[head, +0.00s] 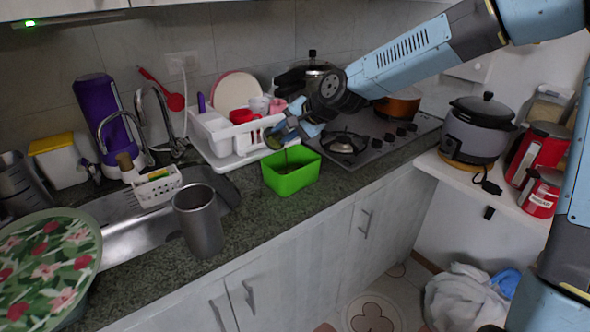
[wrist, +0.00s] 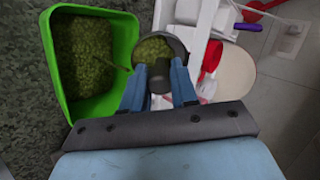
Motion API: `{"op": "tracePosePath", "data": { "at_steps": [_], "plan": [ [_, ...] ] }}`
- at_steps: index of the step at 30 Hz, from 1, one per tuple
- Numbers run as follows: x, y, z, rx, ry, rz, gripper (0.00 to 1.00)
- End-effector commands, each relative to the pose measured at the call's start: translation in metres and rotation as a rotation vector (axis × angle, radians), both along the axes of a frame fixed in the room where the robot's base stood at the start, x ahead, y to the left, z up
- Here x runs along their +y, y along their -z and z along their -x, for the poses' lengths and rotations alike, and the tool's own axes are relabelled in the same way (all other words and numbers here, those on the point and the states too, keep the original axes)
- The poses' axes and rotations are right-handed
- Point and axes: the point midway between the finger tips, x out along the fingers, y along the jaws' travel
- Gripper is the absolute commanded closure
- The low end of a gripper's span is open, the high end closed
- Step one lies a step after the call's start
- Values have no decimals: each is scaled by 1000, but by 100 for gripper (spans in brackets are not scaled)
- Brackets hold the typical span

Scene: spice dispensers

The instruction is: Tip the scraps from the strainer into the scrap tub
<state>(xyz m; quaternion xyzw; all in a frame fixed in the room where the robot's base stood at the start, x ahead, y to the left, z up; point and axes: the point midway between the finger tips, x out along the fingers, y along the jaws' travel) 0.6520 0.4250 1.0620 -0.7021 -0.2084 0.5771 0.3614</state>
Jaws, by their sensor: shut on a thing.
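The green scrap tub (head: 291,184) stands on the counter in front of the dish rack. In the wrist view the tub (wrist: 118,96) holds a bed of grainy olive-green material. My gripper (head: 296,127) is above and behind the tub in the head view. In the wrist view my gripper (wrist: 161,72) is shut on a small round dark strainer (wrist: 182,51), with similar green scraps in its mouth. The strainer (head: 273,139) shows tilted at the tub's back left edge. A thin streak lies between strainer and tub; I cannot tell whether it is falling scraps.
A white dish rack (head: 222,134) with dishes is right behind the tub. A stove (head: 376,140) is to the right. A steel cup (head: 199,222) and the sink (head: 130,236) are to the left. The counter in front of the tub is clear.

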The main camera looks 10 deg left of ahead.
Motion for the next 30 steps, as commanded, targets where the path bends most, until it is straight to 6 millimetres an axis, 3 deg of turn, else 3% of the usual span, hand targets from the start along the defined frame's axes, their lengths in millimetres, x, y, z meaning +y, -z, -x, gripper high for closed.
{"op": "tracePosePath", "data": {
  "at_steps": [30],
  "plan": [
    [-8,0,0,-20,4,-111,99]
  ]
}}
